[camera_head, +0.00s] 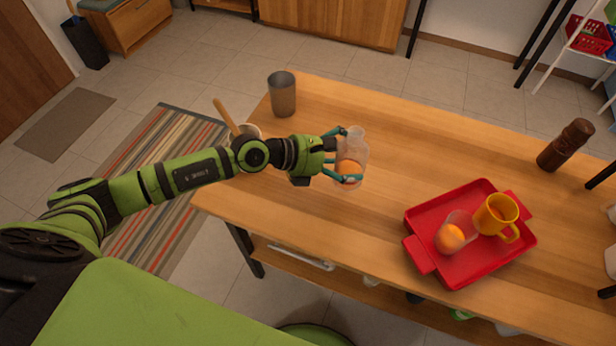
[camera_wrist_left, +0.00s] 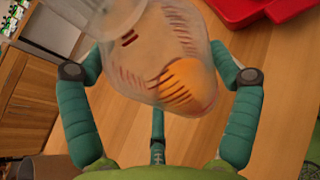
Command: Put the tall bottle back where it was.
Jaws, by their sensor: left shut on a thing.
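A clear bottle (camera_head: 354,150) with a narrow neck and something orange in its lower part is in my left gripper (camera_head: 351,157), over the left part of the wooden table (camera_head: 430,140). The teal fingers are shut around its sides. The bottle fills the upper middle of the left wrist view (camera_wrist_left: 165,60), with a finger on each side and one below. I cannot tell whether its base touches the table. My right gripper is not in view.
A grey cup (camera_head: 282,94) stands at the table's far left corner. A red tray (camera_head: 468,270) holds a yellow mug (camera_head: 495,214) and a clear cup with orange contents (camera_head: 453,235). A dark brown mill-like bottle (camera_head: 567,145) stands at the right. The table's middle is clear.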

